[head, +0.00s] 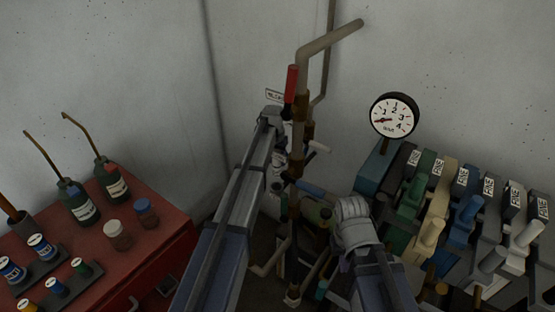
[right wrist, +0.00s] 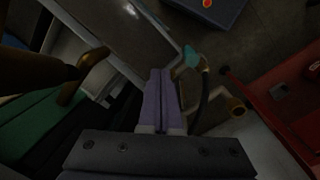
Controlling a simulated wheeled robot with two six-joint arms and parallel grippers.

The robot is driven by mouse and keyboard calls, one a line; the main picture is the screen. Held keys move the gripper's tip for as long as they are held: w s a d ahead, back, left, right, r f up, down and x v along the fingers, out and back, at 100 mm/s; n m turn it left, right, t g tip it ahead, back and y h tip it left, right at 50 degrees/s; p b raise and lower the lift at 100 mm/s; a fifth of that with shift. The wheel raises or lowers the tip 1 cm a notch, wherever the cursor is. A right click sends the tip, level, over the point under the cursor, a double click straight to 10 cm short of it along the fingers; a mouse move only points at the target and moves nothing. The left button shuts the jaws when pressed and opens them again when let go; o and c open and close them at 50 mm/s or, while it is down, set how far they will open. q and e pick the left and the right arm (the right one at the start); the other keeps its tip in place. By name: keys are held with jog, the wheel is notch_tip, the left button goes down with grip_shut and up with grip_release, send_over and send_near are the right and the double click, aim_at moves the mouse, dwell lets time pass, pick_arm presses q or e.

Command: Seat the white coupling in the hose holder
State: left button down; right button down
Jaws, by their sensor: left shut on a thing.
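My left arm reaches up the middle of the head view to the upright pipe. Its gripper (head: 279,162) is beside that pipe, small and partly hidden behind my own arm. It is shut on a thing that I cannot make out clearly. I cannot pick out the white coupling or the hose holder for certain in either view. My right gripper (right wrist: 160,75) shows in the right wrist view with its two purple fingers together and nothing visible between them. In the head view my right wrist is right of the pipes, low in the picture.
A brown pipe (head: 318,42) with a red handle (head: 291,84) rises in the corner. A pressure gauge (head: 394,115) and a row of coloured levered blocks (head: 440,205) stand at right. A red cabinet (head: 165,220) with bottles and jars is at left. Pipes crowd the middle.

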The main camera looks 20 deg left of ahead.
aim_at(276, 176)
pick_arm(q)
jog(key=shift+f, duration=0.15)
pick_arm(e)
jog(key=shift+f, duration=0.1)
